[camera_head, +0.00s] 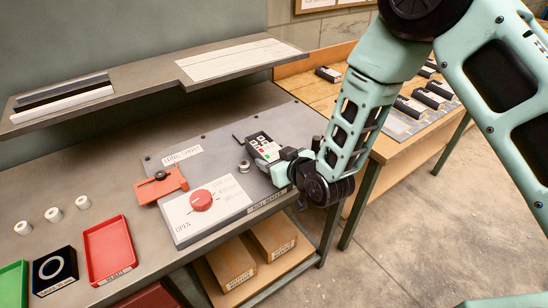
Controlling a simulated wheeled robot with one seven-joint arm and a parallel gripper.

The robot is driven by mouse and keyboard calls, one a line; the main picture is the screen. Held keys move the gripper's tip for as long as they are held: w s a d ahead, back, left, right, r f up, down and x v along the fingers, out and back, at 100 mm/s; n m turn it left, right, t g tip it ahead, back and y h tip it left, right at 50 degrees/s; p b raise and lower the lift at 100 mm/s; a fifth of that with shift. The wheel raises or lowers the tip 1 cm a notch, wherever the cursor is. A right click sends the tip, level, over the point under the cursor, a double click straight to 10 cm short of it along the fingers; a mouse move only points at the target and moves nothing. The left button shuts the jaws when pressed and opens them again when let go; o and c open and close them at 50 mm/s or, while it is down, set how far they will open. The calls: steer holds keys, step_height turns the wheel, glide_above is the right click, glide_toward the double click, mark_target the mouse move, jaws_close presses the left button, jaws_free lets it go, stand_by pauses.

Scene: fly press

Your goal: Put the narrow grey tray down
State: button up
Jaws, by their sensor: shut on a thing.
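My gripper (281,168) is at the right part of the grey base plate on the bench, its fingers pointing left. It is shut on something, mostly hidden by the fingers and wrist. Right at the fingertips is a narrow dark piece (258,140) with white, red and green marks on top. I cannot tell whether this is the narrow grey tray or something in it. I also cannot tell whether it touches the plate or is just above it.
The grey plate (215,145) bears a red clamp-like block (160,186) and a white panel with a red knob (201,200). A red tray (108,250), green tray (13,285) and white rings (53,214) lie left. A shelf (140,80) overhangs behind. A wooden table (310,84) stands right.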

steer(key=shift+f, duration=0.3)
steer(key=shift+f, duration=0.1)
steer(key=shift+f+b, duration=0.15)
steer(key=shift+b, duration=0.15)
steer(key=o, duration=1.1)
steer(key=shift+c, duration=0.2)
steer(key=shift+r, duration=0.2)
